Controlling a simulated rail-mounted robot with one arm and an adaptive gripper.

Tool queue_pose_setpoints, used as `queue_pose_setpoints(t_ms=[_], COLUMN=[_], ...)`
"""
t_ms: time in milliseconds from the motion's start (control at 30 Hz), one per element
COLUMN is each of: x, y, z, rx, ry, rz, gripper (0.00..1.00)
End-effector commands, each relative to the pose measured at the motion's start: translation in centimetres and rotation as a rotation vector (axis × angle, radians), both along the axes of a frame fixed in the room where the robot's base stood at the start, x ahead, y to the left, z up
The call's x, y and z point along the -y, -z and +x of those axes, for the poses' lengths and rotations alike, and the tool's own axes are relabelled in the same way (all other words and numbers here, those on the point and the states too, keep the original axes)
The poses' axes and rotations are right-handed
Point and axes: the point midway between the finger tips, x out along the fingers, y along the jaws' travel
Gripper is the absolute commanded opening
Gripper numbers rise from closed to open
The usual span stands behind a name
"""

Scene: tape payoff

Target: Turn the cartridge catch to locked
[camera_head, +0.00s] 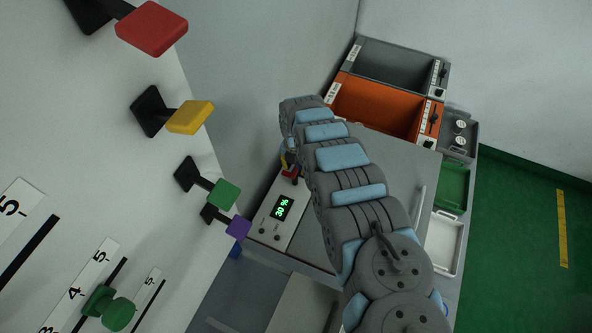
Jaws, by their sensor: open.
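I cannot pick out the cartridge catch with certainty. A pale control box (268,229) with a green lit display and small dark knobs stands on the grey cabinet. My gripper's fingers are not visible; the arm's links hide that area.
A pale panel at left carries red (152,28), yellow (190,117), green (224,194) and purple (238,228) handles, with slider scales below. Grey (400,62) and orange (378,103) open bins stand at the back. Green (453,188) and white (444,242) trays line the right side.

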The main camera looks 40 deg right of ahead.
Motion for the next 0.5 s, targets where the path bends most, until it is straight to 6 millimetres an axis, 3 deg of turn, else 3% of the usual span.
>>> queue_pose_setpoints(t_ms=[200,500], x=[-0.1,0.0], y=[1.4,1.7], z=[0.0,-0.1], rx=[-0.001,-0.002], ry=[-0.002,-0.001], rz=[0.000,-0.001], gripper=[0.39,0.39])
